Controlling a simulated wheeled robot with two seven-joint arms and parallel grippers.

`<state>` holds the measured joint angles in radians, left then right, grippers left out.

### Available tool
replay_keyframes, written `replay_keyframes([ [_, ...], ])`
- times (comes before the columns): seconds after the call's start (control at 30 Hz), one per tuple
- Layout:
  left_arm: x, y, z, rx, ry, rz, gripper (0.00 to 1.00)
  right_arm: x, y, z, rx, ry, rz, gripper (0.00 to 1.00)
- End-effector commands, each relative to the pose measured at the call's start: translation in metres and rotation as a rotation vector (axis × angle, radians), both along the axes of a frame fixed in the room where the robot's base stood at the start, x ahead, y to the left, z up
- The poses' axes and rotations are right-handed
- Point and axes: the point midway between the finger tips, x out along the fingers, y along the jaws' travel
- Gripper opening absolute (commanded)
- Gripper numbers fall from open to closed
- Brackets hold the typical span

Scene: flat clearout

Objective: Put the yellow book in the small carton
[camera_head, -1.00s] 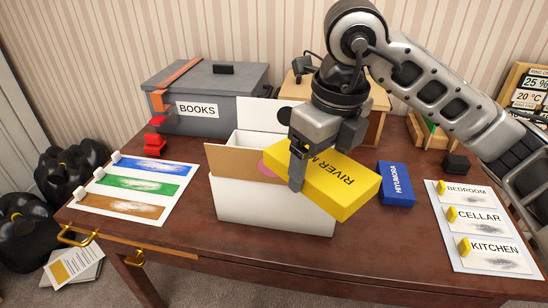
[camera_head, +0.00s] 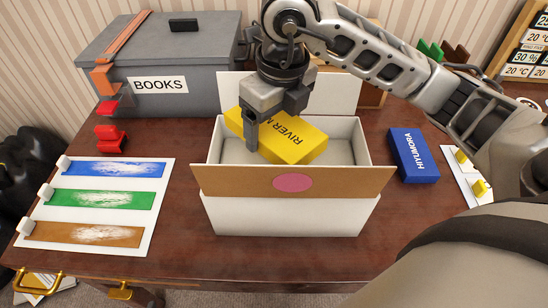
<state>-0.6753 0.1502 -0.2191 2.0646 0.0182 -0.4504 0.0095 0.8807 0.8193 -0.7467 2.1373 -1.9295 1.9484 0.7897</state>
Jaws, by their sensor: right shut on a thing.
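The yellow book (camera_head: 302,142), with "RIVER" lettering, is held tilted in my right gripper (camera_head: 262,140). The gripper is shut on its left part. The book is over the opening of the small white carton (camera_head: 290,215), toward its back left; I cannot tell whether it touches the floor inside. The carton's flaps are open: a brown front flap with a pink dot (camera_head: 345,180) folds outward, and a white back flap stands up. My left gripper is not in view.
A grey box labelled BOOKS (camera_head: 195,70) stands at the back left. A blue book (camera_head: 413,155) lies right of the carton. A colour-strip sheet (camera_head: 155,215) and red pieces (camera_head: 110,138) lie on the left. The table front between sheet and carton is clear.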

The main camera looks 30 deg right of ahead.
Motion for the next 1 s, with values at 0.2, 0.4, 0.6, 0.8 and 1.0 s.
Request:
replay_keyframes([
  [0.2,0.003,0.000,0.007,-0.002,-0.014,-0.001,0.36,-0.001,0.000,-0.045,0.001,0.001,0.001,0.48],
  [0.4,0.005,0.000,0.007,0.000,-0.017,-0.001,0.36,0.000,0.000,-0.059,0.000,-0.001,0.000,0.48],
  [0.6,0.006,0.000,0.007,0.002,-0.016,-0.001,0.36,0.000,0.000,-0.086,0.001,0.001,0.000,0.48],
  [0.8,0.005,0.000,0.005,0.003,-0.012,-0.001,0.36,0.001,0.000,-0.094,0.001,-0.004,0.001,0.48],
  [1.0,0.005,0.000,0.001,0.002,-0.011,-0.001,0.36,0.001,0.000,-0.097,0.001,-0.004,0.001,0.48],
])
